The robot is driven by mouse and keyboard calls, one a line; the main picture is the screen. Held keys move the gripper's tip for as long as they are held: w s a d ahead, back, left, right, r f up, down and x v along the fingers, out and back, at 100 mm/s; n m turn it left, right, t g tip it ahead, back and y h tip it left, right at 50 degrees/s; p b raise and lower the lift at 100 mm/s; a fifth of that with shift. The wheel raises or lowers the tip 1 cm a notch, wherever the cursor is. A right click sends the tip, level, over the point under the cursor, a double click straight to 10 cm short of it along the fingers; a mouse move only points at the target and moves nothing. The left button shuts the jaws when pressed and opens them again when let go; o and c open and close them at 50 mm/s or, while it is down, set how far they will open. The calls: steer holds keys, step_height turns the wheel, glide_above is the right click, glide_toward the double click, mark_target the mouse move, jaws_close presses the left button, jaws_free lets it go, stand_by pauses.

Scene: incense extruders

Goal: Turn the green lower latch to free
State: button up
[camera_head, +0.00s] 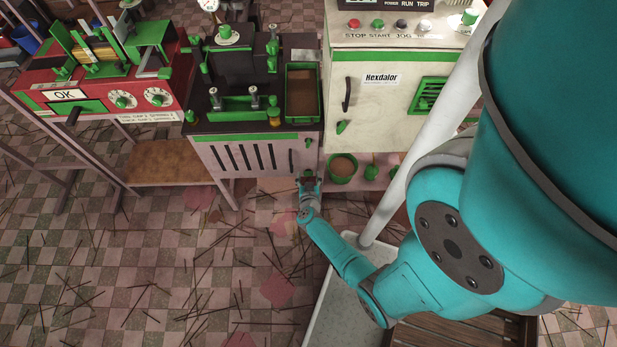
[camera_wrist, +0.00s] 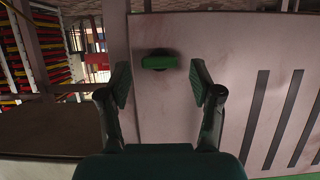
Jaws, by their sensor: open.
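The green latch (camera_wrist: 159,62) is a small bar on the pale panel of the machine. In the wrist view it lies roughly level, with a dark round patch or mount around it. My gripper (camera_wrist: 161,84) is open, one finger on each side of the latch in the picture, with nothing between the tips. I cannot tell how far the tips are from the panel. In the head view my gripper (camera_head: 309,181) is at the lower right corner of the slotted cabinet (camera_head: 222,158) and largely hides the latch there.
Dark slots (camera_wrist: 276,115) mark the panel in the wrist view. Thin sticks litter the checkered floor (camera_head: 150,265). A wooden-topped low stand (camera_head: 165,173) is at the left.

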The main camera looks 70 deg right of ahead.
steer(key=shift+c, duration=0.2)
steer(key=c, duration=1.1)
steer(key=shift+w+a+n+g, duration=0.1)
steer(key=shift+w+n+g, duration=0.15)
steer(key=shift+n+g, duration=0.55)
steer(key=n, duration=0.1)
steer(key=n+g+h, duration=0.1)
steer(key=shift+w+f+n, duration=0.2)
steer(key=shift+n, duration=0.2)
steer(key=n+g+h, duration=0.1)
steer(key=n, duration=0.2)
steer(key=shift+w+a+f+g+h, duration=0.15)
steer(key=shift+w+f+g+h, duration=0.05)
steer(key=shift+g+h, duration=0.2)
steer(key=shift+f+n+h, duration=0.1)
steer(key=shift+n+h, duration=0.4)
steer(key=shift+n, duration=0.6)
steer(key=shift+n+g, duration=0.3)
steer(key=shift+g, duration=0.1)
